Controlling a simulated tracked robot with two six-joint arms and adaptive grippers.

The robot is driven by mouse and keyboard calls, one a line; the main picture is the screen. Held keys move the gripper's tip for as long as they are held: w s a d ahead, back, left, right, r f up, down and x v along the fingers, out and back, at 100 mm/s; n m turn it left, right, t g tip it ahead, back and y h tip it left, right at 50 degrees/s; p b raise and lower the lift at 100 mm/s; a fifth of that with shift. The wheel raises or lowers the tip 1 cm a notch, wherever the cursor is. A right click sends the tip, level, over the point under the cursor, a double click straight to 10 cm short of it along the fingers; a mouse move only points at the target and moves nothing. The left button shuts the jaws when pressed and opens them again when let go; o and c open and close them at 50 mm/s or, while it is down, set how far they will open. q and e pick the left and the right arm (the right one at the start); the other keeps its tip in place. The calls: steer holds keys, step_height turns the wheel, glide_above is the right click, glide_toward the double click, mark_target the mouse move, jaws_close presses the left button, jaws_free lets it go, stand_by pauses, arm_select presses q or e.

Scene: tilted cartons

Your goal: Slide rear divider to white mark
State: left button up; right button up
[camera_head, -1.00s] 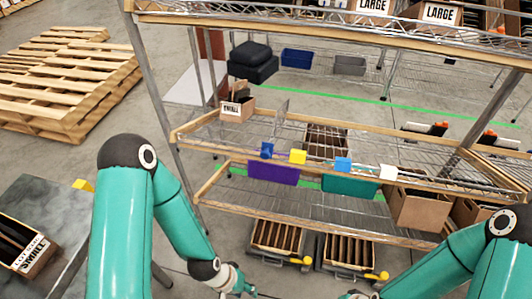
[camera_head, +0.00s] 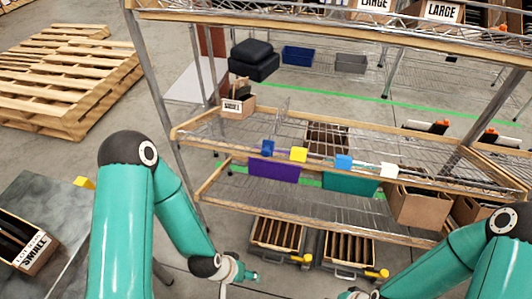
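A thin, see-through grey divider (camera_head: 284,118) stands on the left part of the middle wire shelf (camera_head: 230,126); I cannot tell for sure that it is the rear divider. A white block (camera_head: 388,170), the only white mark I see, sits on the shelf's front rail. To its left along the rail are a blue block (camera_head: 343,162), a yellow block (camera_head: 298,154) and another blue block (camera_head: 267,148). My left gripper (camera_head: 248,275) is low in front of the shelves, apart from them. My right gripper (camera_head: 352,294) is at the bottom edge, mostly cut off. Both are too small to read.
A small carton (camera_head: 238,105) stands at the shelf's left end. Slotted crates (camera_head: 277,234) sit below. A larger carton (camera_head: 418,205) is at right.

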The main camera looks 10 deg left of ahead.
arm_select(q)
steer(key=w+a+r+t+y+b, duration=0.1)
steer(key=w+a+t+b, duration=0.15)
steer(key=w, duration=0.45)
steer(key=m+t+y+b, duration=0.1)
steer(key=t+y+b, duration=0.1)
steer(key=t+b, duration=1.65)
glide_toward(265, 156)
steer(key=w+r+g+b, duration=0.1)
steer(key=w, duration=0.2)
steer(key=w+r+g+b, duration=0.2)
steer(key=w, duration=0.1)
steer(key=w+r+g+b, duration=0.1)
steer(key=w+g+b, duration=0.1)
steer(key=w, duration=0.1)
steer(key=shift+w+d+r, duration=0.15)
steer(key=shift+w+r, duration=0.15)
steer(key=shift+r, duration=0.05)
jaws_close()
